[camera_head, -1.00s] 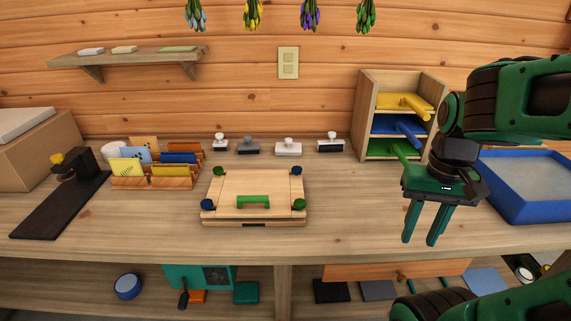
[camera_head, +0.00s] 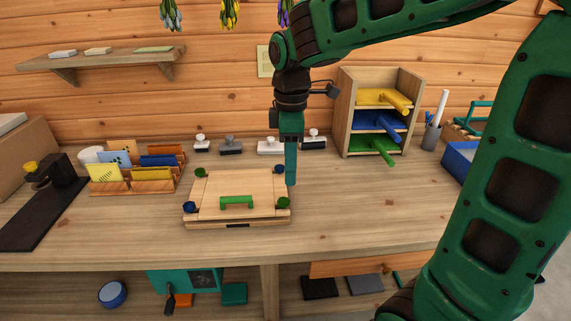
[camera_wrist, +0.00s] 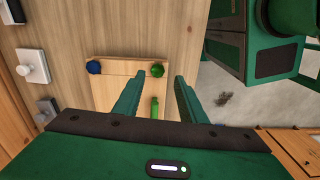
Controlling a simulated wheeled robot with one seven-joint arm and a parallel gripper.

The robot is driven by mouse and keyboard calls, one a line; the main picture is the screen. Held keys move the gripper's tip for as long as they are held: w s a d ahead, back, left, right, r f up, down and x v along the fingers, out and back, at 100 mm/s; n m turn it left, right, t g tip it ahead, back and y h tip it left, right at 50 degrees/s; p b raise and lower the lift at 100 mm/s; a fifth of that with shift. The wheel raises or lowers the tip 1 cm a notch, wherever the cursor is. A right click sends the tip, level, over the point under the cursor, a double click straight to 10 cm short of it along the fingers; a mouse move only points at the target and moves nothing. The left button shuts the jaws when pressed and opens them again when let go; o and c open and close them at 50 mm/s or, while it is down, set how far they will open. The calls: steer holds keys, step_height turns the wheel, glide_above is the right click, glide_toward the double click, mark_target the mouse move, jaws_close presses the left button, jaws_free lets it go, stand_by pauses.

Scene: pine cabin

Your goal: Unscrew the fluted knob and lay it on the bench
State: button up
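A pale wooden press (camera_head: 240,186) lies on the bench (camera_head: 345,222). It has a green knob (camera_head: 200,171) and a blue knob (camera_head: 280,170) at the back corners, and a blue knob (camera_head: 190,207) and a green knob (camera_head: 284,203) at the front. A green handle (camera_head: 237,202) is in its middle. Which knob is fluted is too small to tell. My gripper (camera_head: 291,184) points down by the press's right side. In the wrist view it is open (camera_wrist: 158,80) and empty, with the front-right green knob (camera_wrist: 157,70) seen between the fingertips, apart from them.
Several stamps (camera_head: 231,146) stand behind the press. A card rack (camera_head: 150,175) and a black stand with a yellow knob (camera_head: 45,173) are to the left. A shelf unit (camera_head: 377,112) and blue tray (camera_head: 459,160) are to the right. The bench right of the press is clear.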

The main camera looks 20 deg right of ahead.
mark_target(284, 201)
steer(key=shift+w+a+f+n, duration=0.15)
steer(key=shift+w+a+n, duration=0.25)
steer(key=shift+a+n, duration=0.3)
step_height(284, 201, down, 9)
steer(key=shift+r, duration=0.1)
steer(key=shift+c, duration=0.4)
steer(key=shift+r, duration=0.1)
steer(key=c, duration=0.8)
steer(key=shift+c, duration=0.2)
